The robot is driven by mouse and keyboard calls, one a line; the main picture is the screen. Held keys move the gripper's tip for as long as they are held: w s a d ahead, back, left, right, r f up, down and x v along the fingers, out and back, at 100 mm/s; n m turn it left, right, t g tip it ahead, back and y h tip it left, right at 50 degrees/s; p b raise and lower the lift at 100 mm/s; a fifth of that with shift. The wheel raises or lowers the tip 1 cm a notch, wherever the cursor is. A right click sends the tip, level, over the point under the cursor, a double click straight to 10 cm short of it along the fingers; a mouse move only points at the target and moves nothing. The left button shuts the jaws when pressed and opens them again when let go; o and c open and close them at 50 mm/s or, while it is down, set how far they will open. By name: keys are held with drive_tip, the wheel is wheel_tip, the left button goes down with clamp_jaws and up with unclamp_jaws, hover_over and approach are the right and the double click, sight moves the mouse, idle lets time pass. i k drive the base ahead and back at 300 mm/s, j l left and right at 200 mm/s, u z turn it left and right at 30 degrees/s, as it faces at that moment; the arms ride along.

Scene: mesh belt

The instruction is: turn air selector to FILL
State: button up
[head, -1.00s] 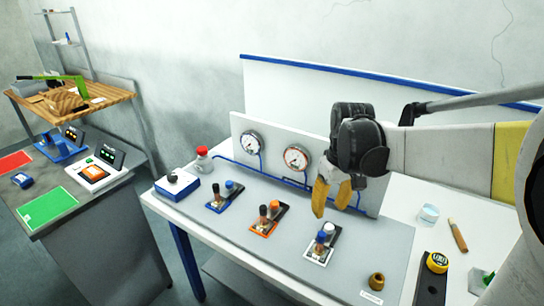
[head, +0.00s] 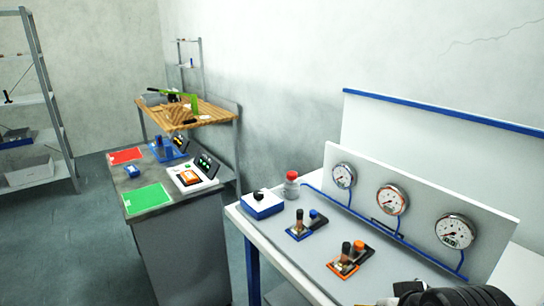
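A white and blue box with a black knob on top (head: 262,204) stands at the left end of the panel bench. It looks like the air selector, but no FILL marking is legible and I cannot tell where its knob points. Only a dark part of my gripper's end of the arm shows at the bottom right edge of the head view. It is well to the right of the box and apart from it. My fingertips are cut off below the frame, so their opening is hidden.
A red-capped bottle (head: 291,185) stands right beside the box. A blue-based valve pair (head: 306,226) and an orange-based valve pair (head: 350,260) lie along the bench. Several gauges are on the upright panel (head: 368,180) behind. A grey bench (head: 180,220) stands to the left across a gap.

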sight(258, 195)
drive_tip(key=i+j, duration=0.45)
drive_tip(key=j, duration=0.15)
drive_tip(key=i+j, duration=0.45)
drive_tip(key=j, duration=0.15)
drive_tip(key=u, duration=0.05)
